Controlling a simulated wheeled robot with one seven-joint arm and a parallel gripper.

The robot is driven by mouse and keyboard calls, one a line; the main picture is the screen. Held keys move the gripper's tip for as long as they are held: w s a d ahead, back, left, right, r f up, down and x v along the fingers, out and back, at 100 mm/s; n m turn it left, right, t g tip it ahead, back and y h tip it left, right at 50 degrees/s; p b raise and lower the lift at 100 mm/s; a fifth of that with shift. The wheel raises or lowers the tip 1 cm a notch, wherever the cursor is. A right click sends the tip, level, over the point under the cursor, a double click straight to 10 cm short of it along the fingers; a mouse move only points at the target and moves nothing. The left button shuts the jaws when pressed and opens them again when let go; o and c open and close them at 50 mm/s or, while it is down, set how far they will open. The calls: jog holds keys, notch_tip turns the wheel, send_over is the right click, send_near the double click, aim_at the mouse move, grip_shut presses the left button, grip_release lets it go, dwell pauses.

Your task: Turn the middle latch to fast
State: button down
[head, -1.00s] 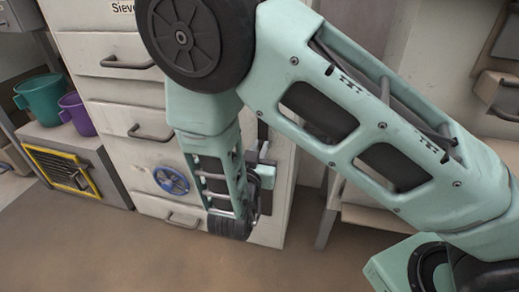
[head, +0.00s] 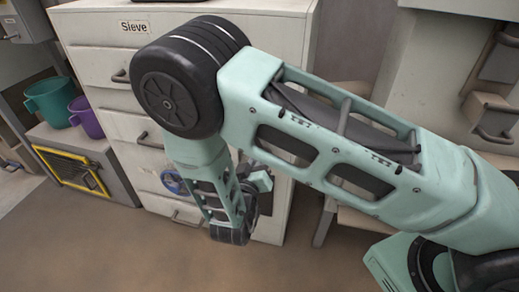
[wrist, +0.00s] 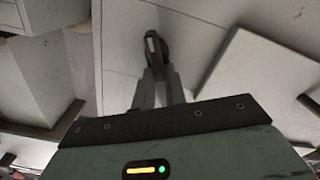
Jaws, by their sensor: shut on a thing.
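In the wrist view, my gripper (wrist: 160,82) is shut on a dark, rounded handle (wrist: 152,46) with a small pale mark, set against a pale panel (wrist: 120,50). It looks like a latch handle; I cannot tell which latch it is or read its position. In the head view, my forearm and wrist hang in front of a white drawer cabinet (head: 90,62), and they hide the fingers and the held handle.
The cabinet has a "Sieve" label (head: 134,26) and several handles. A blue wheel (head: 173,181) shows partly behind my arm. At left, a teal mug (head: 50,98) and a purple mug (head: 86,117) stand on a grey box (head: 118,178) with a yellow-framed front. The brown floor (head: 130,250) is clear.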

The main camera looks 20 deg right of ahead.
jog(key=shift+w+a+f+n+p, duration=0.15)
jog(key=shift+f+n+p, duration=0.15)
jog(key=shift+n+p, duration=1.25)
jog(key=shift+a+f+n+p, duration=0.1)
jog(key=shift+f+n+p, duration=0.35)
jog(key=shift+n, duration=2.05)
jog(key=shift+w+a+f+n+p, duration=0.15)
jog(key=shift+n+p, duration=1)
jog(key=shift+n, duration=0.9)
jog(key=shift+s, duration=0.15)
jog(key=c, duration=1.4)
grip_release()
jog(key=shift+c, duration=0.2)
jog(key=v, duration=1.7)
jog(key=shift+p, duration=0.35)
